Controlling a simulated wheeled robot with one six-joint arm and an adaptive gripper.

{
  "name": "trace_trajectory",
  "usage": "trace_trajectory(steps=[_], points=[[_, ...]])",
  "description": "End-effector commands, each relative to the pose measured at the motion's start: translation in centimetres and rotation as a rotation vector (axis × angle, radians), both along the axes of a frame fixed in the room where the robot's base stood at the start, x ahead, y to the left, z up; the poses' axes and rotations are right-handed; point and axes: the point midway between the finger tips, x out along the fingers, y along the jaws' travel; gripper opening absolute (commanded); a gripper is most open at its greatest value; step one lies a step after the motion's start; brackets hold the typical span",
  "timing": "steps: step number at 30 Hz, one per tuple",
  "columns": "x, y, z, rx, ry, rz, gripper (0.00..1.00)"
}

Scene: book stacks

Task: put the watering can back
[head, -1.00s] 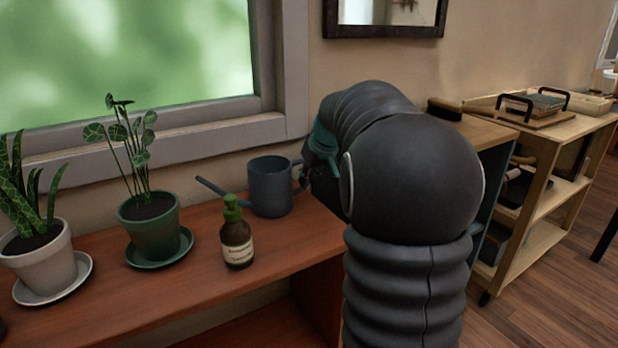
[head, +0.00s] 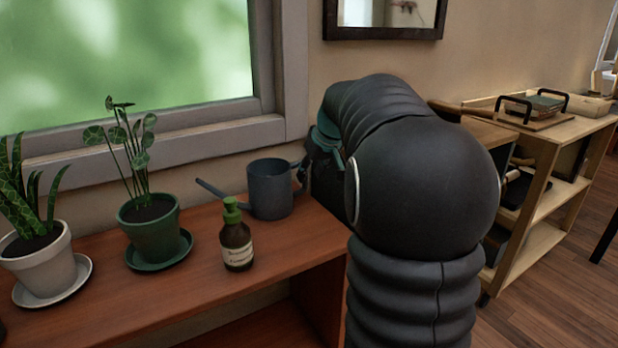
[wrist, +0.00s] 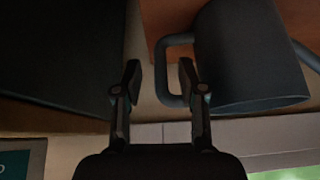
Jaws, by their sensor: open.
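The blue-grey watering can (head: 270,190) stands upright on the wooden shelf top near the window wall. Its spout points left and its handle is on the right, partly hidden by my gripper. In the wrist view the can (wrist: 245,55) is at the upper right. My gripper (wrist: 159,75) is open, with the handle's outer bar showing between its two fingers. The right finger overlaps the handle's opening; I cannot tell how deep the fingers reach. In the head view my arm hides most of the gripper (head: 308,172).
A brown bottle with a green pump (head: 236,245) stands just in front of the can. A plant in a green pot (head: 150,232) and one in a white pot (head: 45,265) stand to the left. A wooden cart (head: 540,200) is at the right.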

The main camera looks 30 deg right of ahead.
Motion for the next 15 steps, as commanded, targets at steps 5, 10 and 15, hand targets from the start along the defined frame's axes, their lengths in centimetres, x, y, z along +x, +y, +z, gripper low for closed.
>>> trace_trajectory(steps=[5,10,15], points=[[-1.9,-0.2,3.5,-0.002,-0.003,-0.001,0.41],[-3.3,-0.3,6.0,-0.001,-0.003,-0.002,0.41],[-4.2,-0.4,7.3,-0.001,-0.001,-0.001,0.41]])
